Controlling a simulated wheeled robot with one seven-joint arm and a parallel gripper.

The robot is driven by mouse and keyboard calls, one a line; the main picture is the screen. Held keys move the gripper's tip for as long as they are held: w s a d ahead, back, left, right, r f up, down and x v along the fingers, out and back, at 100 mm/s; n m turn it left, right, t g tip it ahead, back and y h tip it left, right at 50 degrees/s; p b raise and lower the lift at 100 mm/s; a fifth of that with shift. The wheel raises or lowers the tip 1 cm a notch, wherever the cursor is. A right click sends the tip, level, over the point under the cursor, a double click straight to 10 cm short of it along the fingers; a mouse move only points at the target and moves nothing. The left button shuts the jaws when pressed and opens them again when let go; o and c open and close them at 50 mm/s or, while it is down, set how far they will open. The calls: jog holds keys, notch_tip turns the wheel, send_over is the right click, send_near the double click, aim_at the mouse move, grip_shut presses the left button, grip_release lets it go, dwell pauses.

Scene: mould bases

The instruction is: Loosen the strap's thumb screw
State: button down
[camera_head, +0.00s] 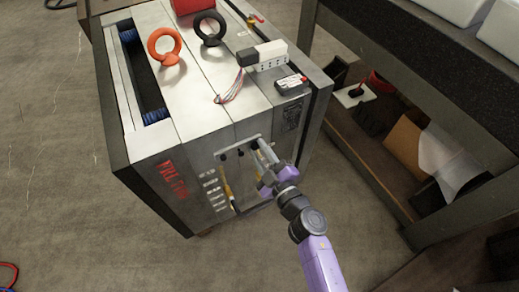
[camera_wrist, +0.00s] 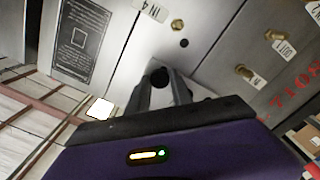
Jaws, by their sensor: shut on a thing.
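The mould base (camera_head: 215,105) is a grey metal block with red lettering on its front face. A metal strap (camera_head: 236,148) lies across the upper part of that face, with dark screws along it. My gripper (camera_head: 262,146) reaches the strap's right end from the front. In the wrist view, my gripper (camera_wrist: 160,80) has its two grey fingers on either side of a dark round thumb screw head (camera_wrist: 159,76) and is shut on it. The fingers hide the screw's sides, and part of the pale strap (camera_wrist: 200,92) shows behind them.
An orange lifting eye (camera_head: 164,58), a black lifting eye (camera_head: 210,40) and a white connector block (camera_head: 262,55) stand on top of the mould. Brass fittings (camera_wrist: 245,71) stick out of the face nearby.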

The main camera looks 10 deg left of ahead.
jog(key=n, duration=0.3)
jog(key=shift+n, duration=0.4)
jog(key=n, duration=0.3)
jog(key=shift+f+n+b, duration=0.1)
jog(key=shift+n+b, duration=0.2)
jog(key=n+b, duration=0.1)
jog(key=n, duration=0.3)
jog(key=shift+n, duration=1.9)
jog(key=shift+b, duration=0.3)
jog(key=c, duration=1.1)
grip_release()
jog(key=shift+s, duration=0.15)
jog(key=p+v, duration=0.1)
jog(key=v, duration=0.6)
jog(key=shift+s+d, duration=0.2)
jog(key=shift+s, duration=0.05)
